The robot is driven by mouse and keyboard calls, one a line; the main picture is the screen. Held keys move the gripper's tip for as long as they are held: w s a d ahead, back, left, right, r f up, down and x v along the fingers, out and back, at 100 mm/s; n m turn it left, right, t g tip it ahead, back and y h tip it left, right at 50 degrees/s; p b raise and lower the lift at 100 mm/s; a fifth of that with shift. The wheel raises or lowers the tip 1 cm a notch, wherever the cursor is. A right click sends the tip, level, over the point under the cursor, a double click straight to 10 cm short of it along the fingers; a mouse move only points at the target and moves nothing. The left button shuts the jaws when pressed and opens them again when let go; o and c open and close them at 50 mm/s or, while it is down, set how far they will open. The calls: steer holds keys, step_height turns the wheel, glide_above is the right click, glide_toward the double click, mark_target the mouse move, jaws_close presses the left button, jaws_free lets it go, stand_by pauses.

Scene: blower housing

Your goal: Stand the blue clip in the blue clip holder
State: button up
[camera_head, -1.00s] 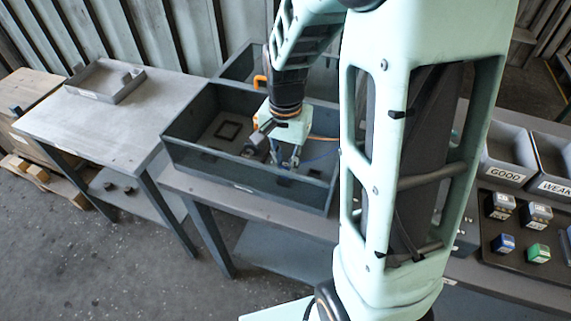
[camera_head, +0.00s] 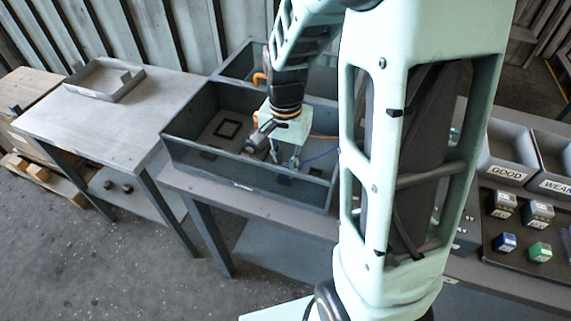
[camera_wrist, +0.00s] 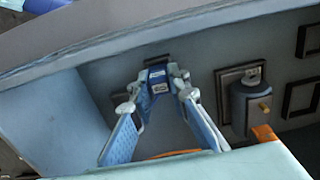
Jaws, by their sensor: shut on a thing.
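My gripper (camera_wrist: 158,92) points down inside a grey bin and is shut on the blue clip (camera_wrist: 157,80), which sits between the fingertips. A dark square holder (camera_wrist: 155,61) shows just behind the clip at the bin floor. The clip overlaps it in the wrist view; I cannot tell whether the clip is seated in it or just above. In the head view my gripper (camera_head: 285,162) is in the right part of the bin (camera_head: 185,160), and the clip is too small to make out.
Right of the clip, a grey cylindrical part (camera_wrist: 250,103) stands close by at another dark square frame. More dark frames (camera_wrist: 301,97) lie further right. The bin's wall (camera_wrist: 110,45) runs close along the clip. Trays and small blocks stand at the right in the head view.

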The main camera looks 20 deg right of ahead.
steer(key=shift+f+b, duration=0.4)
steer(key=shift+f, duration=0.2)
steer(key=o, duration=0.9)
steer(key=shift+o, duration=0.2)
steer(key=shift+r, duration=0.1)
step_height(320, 180, up, 12)
